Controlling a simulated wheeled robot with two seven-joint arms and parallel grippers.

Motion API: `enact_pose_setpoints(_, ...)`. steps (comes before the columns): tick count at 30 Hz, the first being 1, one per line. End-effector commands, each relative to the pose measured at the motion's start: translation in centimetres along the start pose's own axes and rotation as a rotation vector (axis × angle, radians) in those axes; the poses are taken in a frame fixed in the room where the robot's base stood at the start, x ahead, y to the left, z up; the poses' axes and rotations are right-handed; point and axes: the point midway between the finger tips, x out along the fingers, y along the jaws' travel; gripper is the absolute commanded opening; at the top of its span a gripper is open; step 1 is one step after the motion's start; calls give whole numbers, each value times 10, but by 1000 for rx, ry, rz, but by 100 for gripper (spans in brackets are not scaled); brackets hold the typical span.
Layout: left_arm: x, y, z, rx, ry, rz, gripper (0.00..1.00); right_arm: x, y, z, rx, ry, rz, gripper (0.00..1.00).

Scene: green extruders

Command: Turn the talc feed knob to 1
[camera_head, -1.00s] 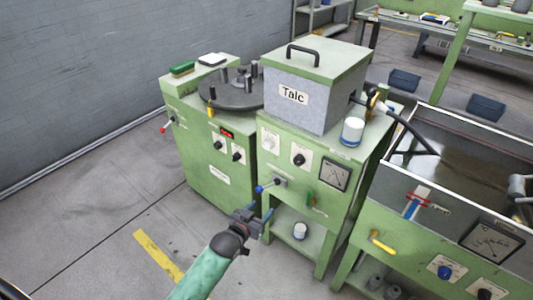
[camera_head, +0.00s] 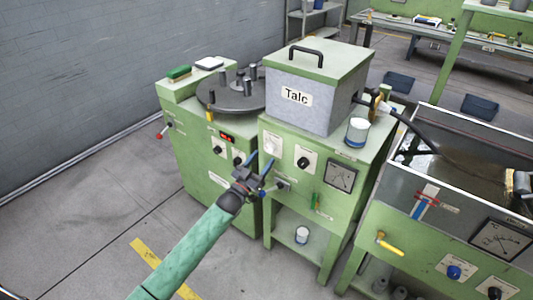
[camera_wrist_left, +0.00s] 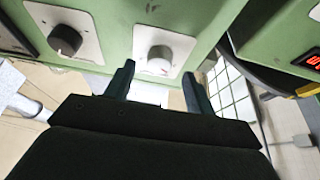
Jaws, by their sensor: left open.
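The grey hopper labelled Talc (camera_head: 296,97) stands on a green cabinet (camera_head: 277,210). Which knob is the talc feed is not readable. My left gripper (camera_head: 262,159) is open and empty, just below the pale knob in the head view. The dark knob (camera_wrist_left: 65,40) is to the left. My right gripper is out of view.
A cabinet with a red display (camera_head: 227,138) and a dark round plate (camera_head: 232,93) stands left. A water trough (camera_head: 470,165) stands right. The floor in front is clear.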

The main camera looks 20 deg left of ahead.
Motion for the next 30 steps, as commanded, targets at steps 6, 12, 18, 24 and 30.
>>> enact_pose_setpoints(6, 26, 0, 0, -1, 0, -1, 55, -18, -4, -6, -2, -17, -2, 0)
enact_pose_setpoints(12, 34, 0, 0, 0, -1, -1, 55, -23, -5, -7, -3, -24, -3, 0)
enact_pose_setpoints(18, 34, 0, 1, 0, -2, -1, 55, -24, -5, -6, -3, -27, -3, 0)
enact_pose_setpoints(24, 34, 0, 1, 0, -2, -1, 23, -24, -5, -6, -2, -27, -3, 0)
enact_pose_setpoints(30, 34, 0, 1, 2, -2, 0, 10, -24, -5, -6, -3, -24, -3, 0)
